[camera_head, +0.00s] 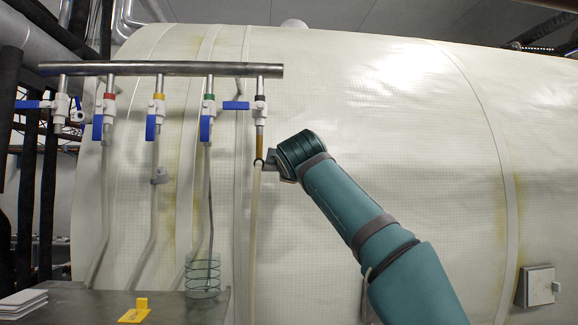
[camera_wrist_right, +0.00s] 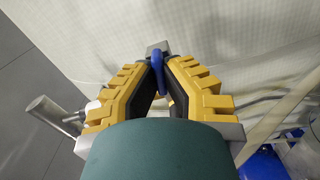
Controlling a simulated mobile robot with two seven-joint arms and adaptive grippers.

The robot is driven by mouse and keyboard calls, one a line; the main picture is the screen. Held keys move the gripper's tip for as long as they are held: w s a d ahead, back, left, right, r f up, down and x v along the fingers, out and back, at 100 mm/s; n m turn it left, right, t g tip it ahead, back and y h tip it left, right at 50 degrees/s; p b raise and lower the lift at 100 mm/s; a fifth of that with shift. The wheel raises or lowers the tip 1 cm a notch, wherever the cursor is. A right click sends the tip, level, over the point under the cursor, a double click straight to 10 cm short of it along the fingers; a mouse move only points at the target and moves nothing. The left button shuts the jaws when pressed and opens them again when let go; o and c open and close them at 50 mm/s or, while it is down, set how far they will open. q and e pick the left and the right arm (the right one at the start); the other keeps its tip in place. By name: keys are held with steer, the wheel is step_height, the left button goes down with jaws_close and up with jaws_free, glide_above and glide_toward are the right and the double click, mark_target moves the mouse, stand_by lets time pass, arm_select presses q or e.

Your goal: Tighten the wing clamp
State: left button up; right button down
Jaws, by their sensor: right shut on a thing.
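My right gripper (camera_wrist_right: 160,75) is shut on a blue piece, which looks like the wing of the wing clamp (camera_wrist_right: 153,69). A grey block shows just beyond the yellow fingertips. In the head view my right arm reaches in from the lower right, and its wrist is beside a pale hose (camera_head: 254,225). A small dark ring, seemingly the clamp's band, sits around the top of this hose, under the brown fitting (camera_head: 260,147). The arm hides most of the gripper in the head view. How far the clamp is turned cannot be told. My left gripper is not in view.
A metal manifold pipe (camera_head: 160,68) carries several valves with blue levers above and to the left. Pale hoses hang below. A bench (camera_head: 75,302) at lower left holds a glass vessel (camera_head: 203,272) and a yellow sign (camera_head: 135,313). The large tank (camera_head: 400,110) stands close behind.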

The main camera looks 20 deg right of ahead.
steer(key=c, duration=1.2)
jaws_free()
steer(key=b+v, duration=0.4)
steer(key=v, duration=0.3)
